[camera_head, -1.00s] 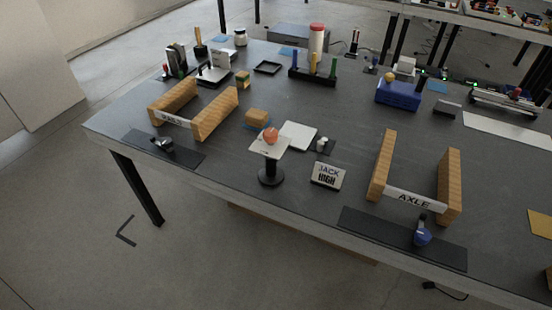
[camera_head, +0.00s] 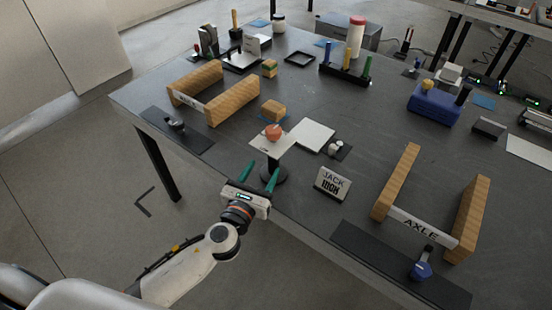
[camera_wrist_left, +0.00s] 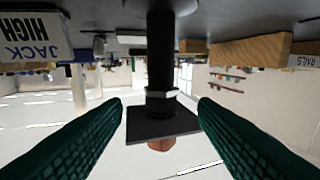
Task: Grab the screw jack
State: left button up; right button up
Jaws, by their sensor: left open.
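The screw jack (camera_head: 285,147) stands upright near the table's front edge in the head view. It has a dark base, a post and a pale square plate on top. An orange ball (camera_head: 273,131) rests on the plate. My left gripper (camera_head: 260,172) is open in front of the jack, with its teal fingers pointing toward it. In the left wrist view, which looks upside down, the jack's black post (camera_wrist_left: 160,62) appears between and beyond the open fingers (camera_wrist_left: 160,105). The ball (camera_wrist_left: 160,144) shows below its plate there. My right gripper is not in view.
A "JACK HIGH" sign (camera_head: 332,184) stands right of the jack. A white square plate (camera_head: 312,135) and a wooden block (camera_head: 273,109) lie behind it. Wooden rails stand left (camera_head: 232,102), and the "AXLE" stand (camera_head: 422,228) is at right.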

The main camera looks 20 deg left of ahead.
aim_at(276, 148)
pick_arm(q)
jog(key=w, duration=1)
jog(key=shift+w+d+f, duration=0.2)
jog(key=shift+d+f, duration=0.15)
jog(key=shift+d, duration=0.05)
grip_shut()
